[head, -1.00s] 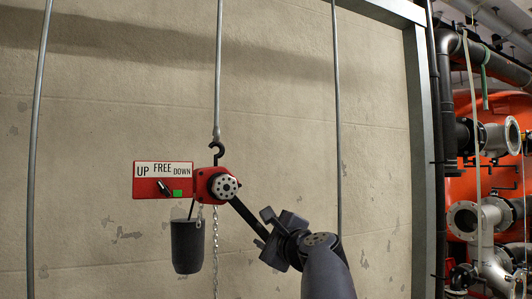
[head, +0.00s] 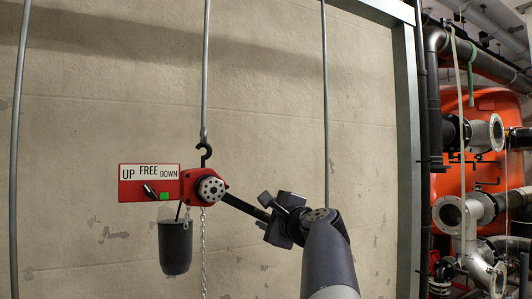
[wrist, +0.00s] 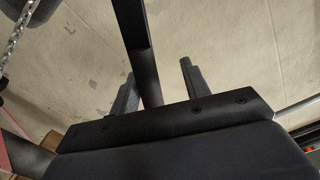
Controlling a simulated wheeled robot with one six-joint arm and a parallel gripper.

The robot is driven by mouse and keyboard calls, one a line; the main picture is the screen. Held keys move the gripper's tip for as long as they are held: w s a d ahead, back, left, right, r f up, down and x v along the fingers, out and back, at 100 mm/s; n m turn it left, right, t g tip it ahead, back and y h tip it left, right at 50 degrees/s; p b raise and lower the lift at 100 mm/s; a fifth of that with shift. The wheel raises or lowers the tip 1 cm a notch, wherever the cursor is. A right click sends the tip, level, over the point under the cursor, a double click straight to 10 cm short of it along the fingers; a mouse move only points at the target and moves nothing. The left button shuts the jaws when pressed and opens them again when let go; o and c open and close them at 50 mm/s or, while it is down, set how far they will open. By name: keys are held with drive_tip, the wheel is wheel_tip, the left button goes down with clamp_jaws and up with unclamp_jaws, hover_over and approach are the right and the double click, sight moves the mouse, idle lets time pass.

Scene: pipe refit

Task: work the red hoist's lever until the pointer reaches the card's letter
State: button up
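The red hoist (head: 193,187) hangs by a dark hook from a grey rod in front of the wall. Its plate (head: 127,189) reads UP, FREE, DOWN; a small black selector (head: 150,191), tilted up-left, and a green square (head: 165,197) sit below. The black lever (head: 243,206) slopes down-right from the round hub to my gripper (head: 277,217). In the wrist view the lever (wrist: 141,50) passes between the two fingers of my gripper (wrist: 158,85). The fingers are apart, with a clear gap on the right finger's side. I see no pointer or letter card.
A dark bucket-like weight (head: 175,247) hangs below the plate, and a chain (head: 204,255) hangs beside it. Vertical rods (head: 326,100) stand on both sides. Grey and black pipes (head: 470,215) and a red tank are at the right, beyond the wall's metal frame.

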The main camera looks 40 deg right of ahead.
drive_tip(key=shift+r, duration=0.1)
drive_tip(key=shift+s+d+r+n+p, duration=0.1)
drive_tip(key=shift+d+r+n+p, duration=0.25)
drive_tip(key=shift+r, duration=0.3)
drive_tip(key=shift+w+r+n+p, duration=0.1)
drive_tip(key=shift+r+p, duration=0.4)
drive_tip(key=shift+r, duration=0.1)
drive_tip(key=shift+s+d+r+n+p, duration=0.1)
drive_tip(key=shift+d+r+n+p, duration=0.25)
drive_tip(key=shift+r, duration=0.3)
drive_tip(key=shift+a, duration=0.15)
drive_tip(key=shift+n, duration=0.7)
wheel_tip(320, 180, up, 4)
drive_tip(key=p, duration=0.2)
drive_tip(key=shift+p, duration=0.35)
